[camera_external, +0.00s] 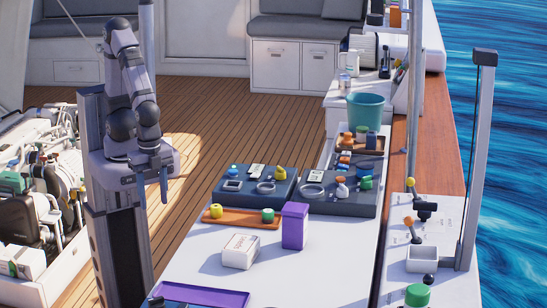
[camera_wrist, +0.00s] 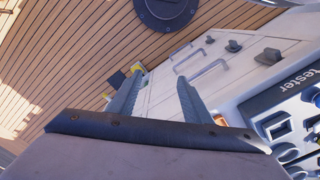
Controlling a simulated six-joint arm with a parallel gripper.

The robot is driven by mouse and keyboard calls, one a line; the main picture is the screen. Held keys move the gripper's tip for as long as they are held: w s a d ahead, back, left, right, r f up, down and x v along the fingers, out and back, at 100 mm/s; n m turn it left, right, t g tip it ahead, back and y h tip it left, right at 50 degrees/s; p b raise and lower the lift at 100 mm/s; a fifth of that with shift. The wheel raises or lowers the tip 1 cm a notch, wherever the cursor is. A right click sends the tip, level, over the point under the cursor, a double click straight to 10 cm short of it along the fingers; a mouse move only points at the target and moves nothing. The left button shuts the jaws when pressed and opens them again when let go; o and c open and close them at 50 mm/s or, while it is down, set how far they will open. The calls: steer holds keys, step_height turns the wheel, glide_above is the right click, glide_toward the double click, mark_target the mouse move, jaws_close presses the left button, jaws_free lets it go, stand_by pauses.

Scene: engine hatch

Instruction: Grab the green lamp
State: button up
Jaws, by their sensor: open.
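I cannot make out for certain which thing is the green lamp. Small green pieces show in the external view: a green cylinder-like piece (camera_external: 267,215) on the orange tray (camera_external: 240,224), and a green piece (camera_external: 365,183) in the right dark tray. A larger green round piece (camera_external: 417,294) sits at the bottom right. My gripper (camera_external: 152,185) hangs open and empty at the left, fingers down, well apart from all of these. In the wrist view its fingers (camera_wrist: 158,95) are spread with nothing between them.
Dark trays (camera_external: 320,206) of small parts stand on the white table (camera_external: 195,262). The engine (camera_external: 40,215) is at the left. A labelled tester (camera_wrist: 285,100) shows in the wrist view.

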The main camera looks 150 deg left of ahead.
steer(key=shift+w, duration=0.1)
steer(key=shift+c, duration=0.6)
steer(key=w+a+r, duration=0.1)
steer(key=w+a, duration=0.2)
steer(key=w, duration=0.1)
steer(key=w+a+r+n+t, duration=0.1)
steer(key=w+a, duration=0.2)
steer(key=w, duration=0.1)
steer(key=w+a+n+t, duration=0.1)
steer(key=w+a, duration=0.2)
steer(key=w, duration=0.1)
steer(key=shift+w+r+b, duration=0.2)
steer(key=shift+r+b, duration=0.15)
steer(key=shift+r, duration=0.05)
steer(key=n+t+y, duration=0.1)
steer(key=n+t, duration=0.1)
glide_toward(267, 210)
steer(key=x, duration=0.2)
steer(key=shift+p+x, duration=0.9)
steer(key=shift+x, duration=2.65)
steer(key=c, duration=0.8)
